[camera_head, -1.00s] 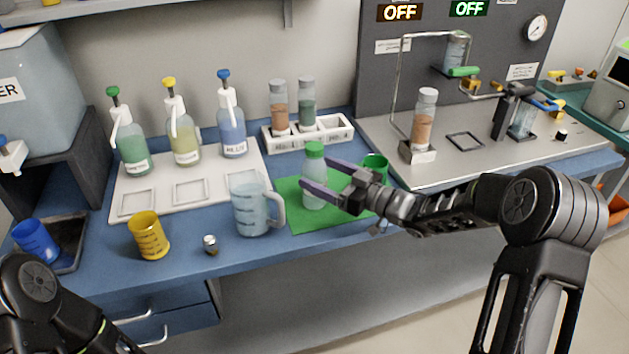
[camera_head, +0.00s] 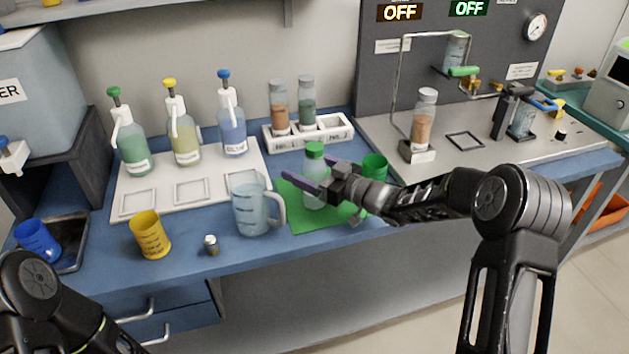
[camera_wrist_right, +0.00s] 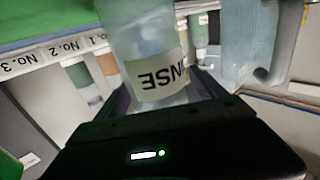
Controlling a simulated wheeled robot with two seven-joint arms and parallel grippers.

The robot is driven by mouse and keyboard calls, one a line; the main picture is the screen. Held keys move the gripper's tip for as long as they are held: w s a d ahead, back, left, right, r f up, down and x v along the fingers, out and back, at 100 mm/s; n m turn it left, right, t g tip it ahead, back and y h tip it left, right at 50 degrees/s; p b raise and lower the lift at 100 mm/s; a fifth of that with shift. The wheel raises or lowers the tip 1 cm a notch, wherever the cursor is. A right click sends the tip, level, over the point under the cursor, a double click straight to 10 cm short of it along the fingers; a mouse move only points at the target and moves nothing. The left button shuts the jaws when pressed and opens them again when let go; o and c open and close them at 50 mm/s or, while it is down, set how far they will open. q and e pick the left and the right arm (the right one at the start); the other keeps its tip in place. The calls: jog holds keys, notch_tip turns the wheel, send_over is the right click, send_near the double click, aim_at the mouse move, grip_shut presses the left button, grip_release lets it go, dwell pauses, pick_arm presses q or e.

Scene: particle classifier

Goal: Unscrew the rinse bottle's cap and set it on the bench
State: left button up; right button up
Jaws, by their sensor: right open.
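The rinse bottle (camera_head: 314,192) stands upright on a green mat (camera_head: 296,217), with its green cap (camera_head: 315,150) on top. My right gripper (camera_head: 306,168) is open, its two fingers on either side of the bottle's upper body, just below the cap. In the right wrist view the bottle (camera_wrist_right: 140,35), with its label partly readable as "NSE", is between the spread fingers. I cannot tell whether a finger touches it. The cap is not visible in that view. My left arm shows at the lower left, but its gripper is out of view.
A clear measuring jug (camera_head: 252,208) stands close left of the bottle, and a green cup (camera_head: 375,168) close right behind my right gripper. A rack (camera_head: 345,133) with two vials is behind. A yellow cup (camera_head: 149,235) and a small metal-coloured object (camera_head: 211,244) are front left.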

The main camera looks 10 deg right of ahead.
jog(key=shift+c, duration=0.6)
grip_shut()
